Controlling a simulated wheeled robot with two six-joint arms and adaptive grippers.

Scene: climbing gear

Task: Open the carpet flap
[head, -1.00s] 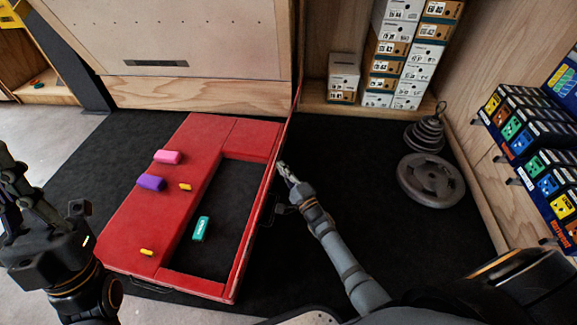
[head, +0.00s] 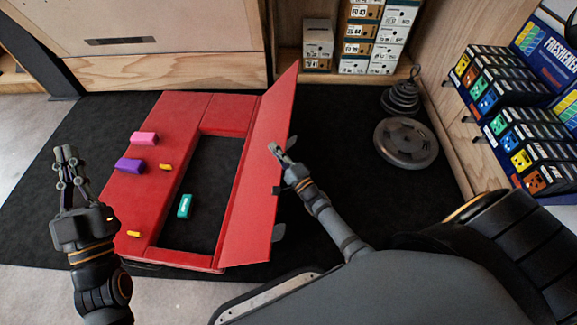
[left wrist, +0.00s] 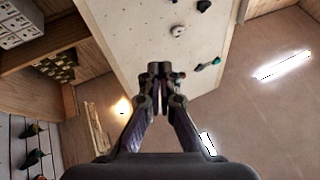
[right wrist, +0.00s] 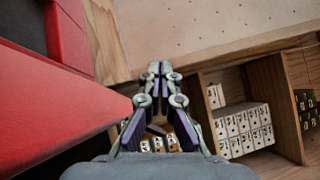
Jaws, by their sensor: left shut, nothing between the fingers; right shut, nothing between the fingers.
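The carpet flap (head: 262,165) is a red panel raised along the right side of the rectangular opening in a red mat-like base (head: 140,205). It stands up and leans to the right, its broad face showing in the head view. It also fills the left of the right wrist view (right wrist: 50,105). My right gripper (head: 274,148) is shut and empty, its fingertips overlapping the flap's right part in the head view. I cannot tell whether they touch. My left gripper (head: 66,150) is shut and empty, raised left of the base; the left wrist view (left wrist: 160,70) shows it pointing towards a climbing wall.
Pink (head: 144,138), purple (head: 130,165) and small yellow blocks lie on the base; a teal block (head: 185,206) lies in the opening. Weight plates (head: 405,142) lie at right near a product shelf (head: 510,120). Boxes (head: 360,35) stand behind.

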